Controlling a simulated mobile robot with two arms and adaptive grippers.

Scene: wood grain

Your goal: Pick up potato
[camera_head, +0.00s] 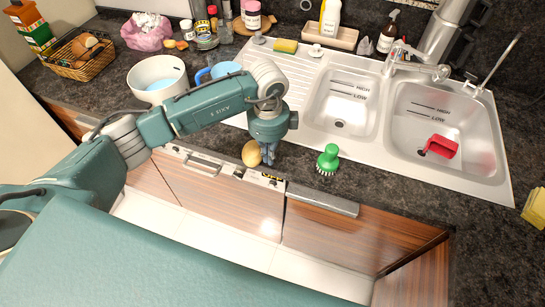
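A round tan potato (251,154) is at the front edge of the dark countertop, left of the sink unit. My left gripper (268,156) points down right beside it, on its right side, with its dark fingers overlapping or touching the potato's right edge. I cannot tell whether the fingers are closed on it or whether the potato rests on the counter. My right gripper is not in view.
A green brush (328,159) stands just right of my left gripper. A white pot (157,78) and a blue cup (224,69) stand behind my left arm. The double sink (371,121) holds a red object (440,146). A wicker basket (77,57) sits at the back left.

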